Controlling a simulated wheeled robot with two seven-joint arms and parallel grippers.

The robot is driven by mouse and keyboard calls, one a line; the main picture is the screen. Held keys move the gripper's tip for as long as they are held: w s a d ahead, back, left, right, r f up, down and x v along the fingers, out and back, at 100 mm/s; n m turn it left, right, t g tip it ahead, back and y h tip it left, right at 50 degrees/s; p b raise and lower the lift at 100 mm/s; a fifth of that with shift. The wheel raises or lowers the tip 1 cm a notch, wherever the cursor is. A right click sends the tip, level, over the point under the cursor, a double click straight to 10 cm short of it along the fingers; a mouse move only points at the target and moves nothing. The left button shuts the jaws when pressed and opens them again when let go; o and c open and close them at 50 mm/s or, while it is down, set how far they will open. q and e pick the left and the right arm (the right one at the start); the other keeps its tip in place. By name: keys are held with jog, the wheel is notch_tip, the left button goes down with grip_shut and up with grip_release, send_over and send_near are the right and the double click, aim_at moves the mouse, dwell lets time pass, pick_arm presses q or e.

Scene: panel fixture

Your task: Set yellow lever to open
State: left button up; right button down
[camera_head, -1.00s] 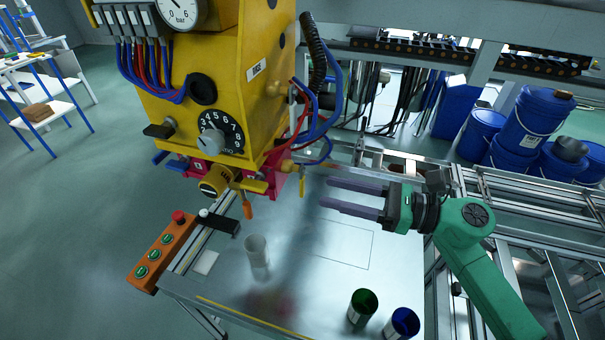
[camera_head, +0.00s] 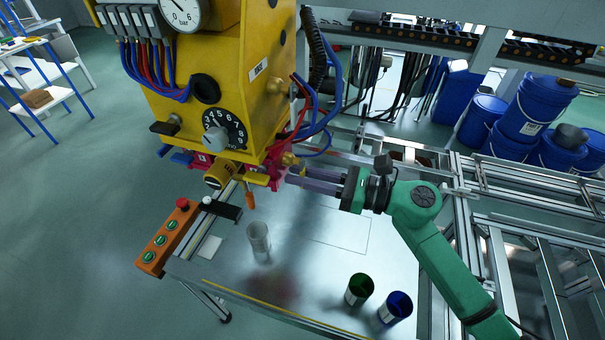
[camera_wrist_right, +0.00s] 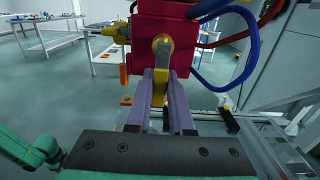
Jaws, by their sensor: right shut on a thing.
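The yellow lever (camera_wrist_right: 160,88) hangs down from a round brass-coloured hub on the side of the red valve block (camera_wrist_right: 145,20) in the right wrist view. My right gripper (camera_wrist_right: 161,82) has one purple finger on each side of the lever and is shut on it. In the head view my right gripper (camera_head: 287,174) reaches the red block from the right, and its fingers hide most of the lever. The yellow hub (camera_head: 289,160) shows just above the fingers. My left gripper is not in view.
The yellow machine housing (camera_head: 235,75) with its dial stands above the block. Blue and red hoses (camera_head: 318,130) loop close behind the fingers. A clear cup (camera_head: 258,238), a green cup (camera_head: 359,289) and a blue cup (camera_head: 396,307) stand on the metal table (camera_head: 320,265).

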aim_at(277, 172)
jog(key=shift+s, duration=0.1)
jog(key=m, duration=0.1)
jog(key=s+m, duration=0.1)
jog(key=m, duration=0.1)
jog(key=shift+a+r+m, duration=0.15)
jog(key=shift+m, duration=0.15)
jog(key=m, duration=0.1)
jog(key=m+p, duration=0.1)
jog(key=m, duration=0.1)
jog(key=s+r+m+p, duration=0.1)
jog(key=shift+a+m, duration=0.2)
jog(key=shift+m, duration=0.1)
jog(key=m+p, duration=0.1)
jog(key=m, duration=0.1)
jog(key=s+r+m+p, duration=0.1)
jog(key=m+p, duration=0.1)
jog(key=shift+a+r, duration=0.15)
jog(key=m+p, duration=0.1)
jog(key=m, duration=0.1)
jog(key=r+m+p, duration=0.1)
jog(key=shift+s+m+p, duration=0.1)
jog(key=shift+m+p, duration=0.2)
jog(key=shift+m, duration=0.1)
jog(key=shift+r+m+p, duration=0.1)
jog(key=shift+m+p, duration=0.6)
jog(key=shift+m, duration=0.3)
jog(key=c, duration=0.8)
grip_release()
